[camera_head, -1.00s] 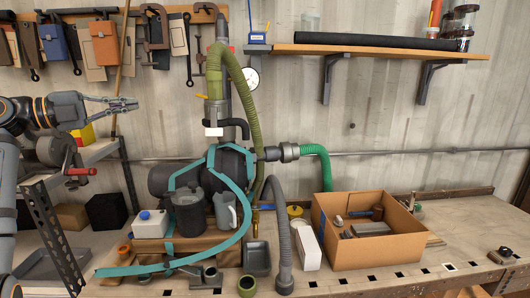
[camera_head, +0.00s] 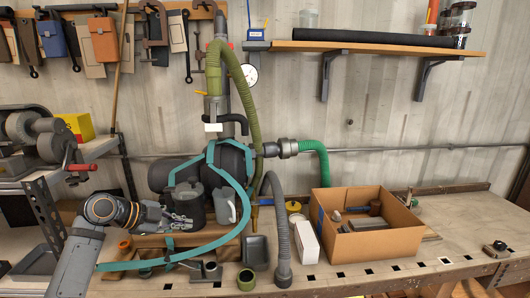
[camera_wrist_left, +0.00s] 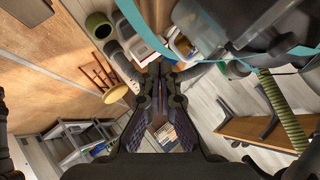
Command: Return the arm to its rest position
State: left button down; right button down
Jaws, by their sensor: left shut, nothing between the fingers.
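My left arm rises from the lower left in the head view. Its gripper (camera_head: 184,222) is low over the left part of the bench, in front of the dark grey pot (camera_head: 188,203). The gripper is shut and empty. In the left wrist view the two fingers (camera_wrist_left: 160,78) point forward with nothing held between them. I cannot tell whether the gripper touches anything on the bench. The arm and gripper hide the white jug with the blue cap in the head view. My right gripper is not in view.
A teal strap (camera_head: 220,238) curves close to the gripper. A grey pitcher (camera_head: 224,206), an olive cup (camera_head: 246,280) and a grey hose (camera_head: 281,240) stand to its right. A cardboard box (camera_head: 368,242) sits farther right. A grinder (camera_head: 38,130) is on the left shelf.

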pick_arm(q)
jog(key=s+d+f+n+g+y, duration=0.25)
jog(key=s+f+n, duration=0.4)
jog(key=f, duration=0.75)
jog(key=s+a+f+n+y, duration=0.15)
jog(key=s+f+n, duration=0.25)
jog(key=s, duration=0.5)
jog(key=s+a+f+n+g+y, duration=0.1)
jog(key=s+f+n+y, duration=0.25)
jog(key=s, duration=0.45)
jog(key=s+a+f+n+y, duration=0.1)
jog(key=s+f+n, duration=0.35)
jog(key=s, duration=0.45)
notch_tip(320, 180, down, 26)
jog(key=s+a+g, duration=0.2)
jog(key=s+a, duration=0.1)
jog(key=s+f+p, duration=0.1)
jog(key=s+f, duration=1.2)
jog(key=s, duration=0.4)
jog(key=shift+s+a+f+g, duration=0.3)
jog(key=shift+f+g, duration=0.05)
jog(key=shift+f, duration=0.05)
jog(key=shift+n, duration=0.25)
